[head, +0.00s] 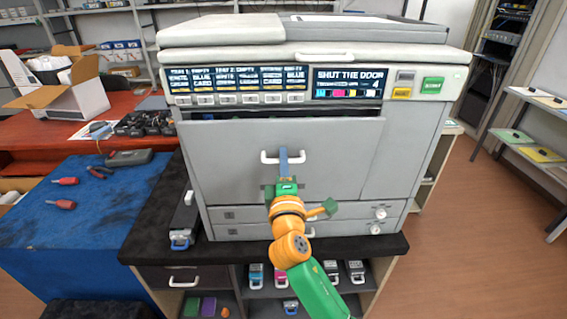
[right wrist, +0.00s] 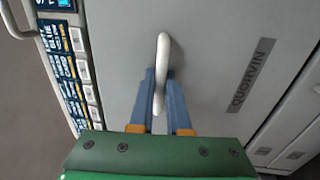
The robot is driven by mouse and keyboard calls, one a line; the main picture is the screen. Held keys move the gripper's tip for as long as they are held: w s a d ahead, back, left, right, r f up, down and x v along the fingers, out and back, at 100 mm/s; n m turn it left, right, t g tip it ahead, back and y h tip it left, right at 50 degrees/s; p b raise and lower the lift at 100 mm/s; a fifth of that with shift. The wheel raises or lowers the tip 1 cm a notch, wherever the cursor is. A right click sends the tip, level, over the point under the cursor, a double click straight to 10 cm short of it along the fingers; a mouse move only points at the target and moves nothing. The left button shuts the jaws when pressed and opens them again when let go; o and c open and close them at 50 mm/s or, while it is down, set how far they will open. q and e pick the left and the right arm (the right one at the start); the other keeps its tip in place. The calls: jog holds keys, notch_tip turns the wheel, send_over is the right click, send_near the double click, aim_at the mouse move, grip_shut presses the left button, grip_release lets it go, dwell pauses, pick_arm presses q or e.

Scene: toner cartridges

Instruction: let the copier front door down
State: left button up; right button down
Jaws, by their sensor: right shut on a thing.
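The copier front door (head: 230,168) is a grey panel on the copier's front. A dark gap shows along its top edge, so its top leans a little out from the body. Its white handle (head: 267,158) is at the upper middle; in the right wrist view the handle (right wrist: 163,52) runs up between the fingers. My right gripper (head: 284,160) is shut on the handle, with one blue finger on each side (right wrist: 160,92). My left gripper is not in view.
The copier (head: 455,80) stands on a black-topped cabinet (head: 155,235); its display (head: 348,83) reads "SHUT THE DOOR". A dark cartridge (head: 184,215) lies left of the copier. A blue mat (head: 95,225) with tools is at the left. Shelves (head: 530,150) stand at the right.

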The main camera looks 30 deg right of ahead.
pick_arm(q)
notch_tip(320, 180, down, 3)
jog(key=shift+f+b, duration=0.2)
jog(key=shift+b, duration=0.9)
pick_arm(e)
jog(key=shift+s+a+f+t, duration=0.3)
jog(key=shift+s+a+t, duration=0.2)
jog(key=shift+s, duration=0.25)
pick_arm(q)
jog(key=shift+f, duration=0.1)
pick_arm(e)
jog(key=s+b, duration=0.1)
jog(key=b, duration=0.1)
jog(key=s+a+f+t+h+b, duration=0.1)
jog(key=b, duration=0.1)
jog(key=shift+b, duration=0.4)
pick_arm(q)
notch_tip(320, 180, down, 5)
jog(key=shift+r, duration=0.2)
pick_arm(e)
jog(key=shift+c, duration=2)
grip_release()
jog(key=shift+w, duration=0.1)
